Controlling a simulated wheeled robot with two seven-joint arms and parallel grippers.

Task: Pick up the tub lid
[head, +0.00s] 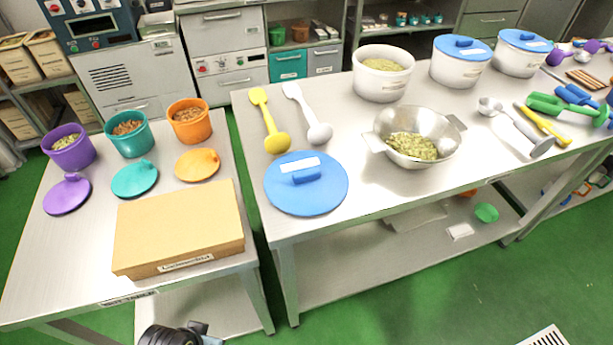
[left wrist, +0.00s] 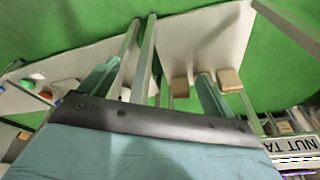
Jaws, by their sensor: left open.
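The loose blue tub lid (head: 322,194) lies flat on the near left part of the long steel table (head: 345,225). It is round, with a raised blue handle and a white label. An open white tub (head: 383,85) with green nuts stands behind it to the right. Two more white tubs (head: 459,72) (head: 519,60) at the back right wear blue lids. My left gripper (left wrist: 155,76) shows its two teal fingers apart and empty in the left wrist view, below table height over green floor. In the head view only part of my left arm shows at the bottom edge. My right gripper is not in view.
A yellow scoop (head: 269,125) and a white scoop (head: 309,115) lie behind the lid. A steel bowl (head: 443,128) of nuts stands to its right. The left table holds a cardboard box (head: 180,225), small pots and small lids. A narrow gap separates the tables.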

